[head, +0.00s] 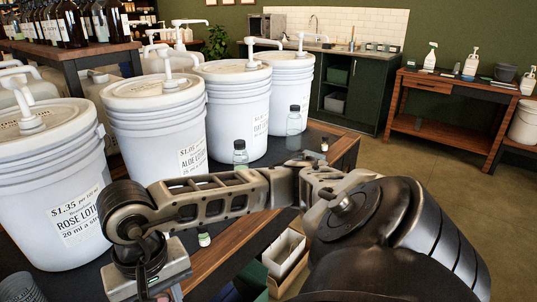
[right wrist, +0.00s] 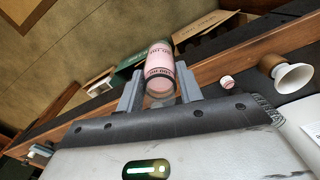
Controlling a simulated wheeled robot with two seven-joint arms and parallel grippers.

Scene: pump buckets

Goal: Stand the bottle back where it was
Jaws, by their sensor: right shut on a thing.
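A clear bottle (right wrist: 160,60) with pink contents and a printed label is between the fingers of my right gripper (right wrist: 160,84) in the right wrist view. The gripper is shut on it. I cannot tell how far the bottle is above the surface below. In the head view my right arm reaches leftward across the counter. The held bottle cannot be made out there. Two other clear bottles stand on the counter in front of the buckets, one nearer (head: 240,155) and one farther (head: 294,124). My left gripper is not in view.
White pump buckets (head: 158,125) line the counter's back. Small capped jars stand near its front edge, one nearer (head: 204,238) and one farther (head: 324,145). A white funnel-shaped piece (right wrist: 292,76) and a small pink-capped item (right wrist: 227,82) show in the right wrist view. An open carton (head: 285,253) is below.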

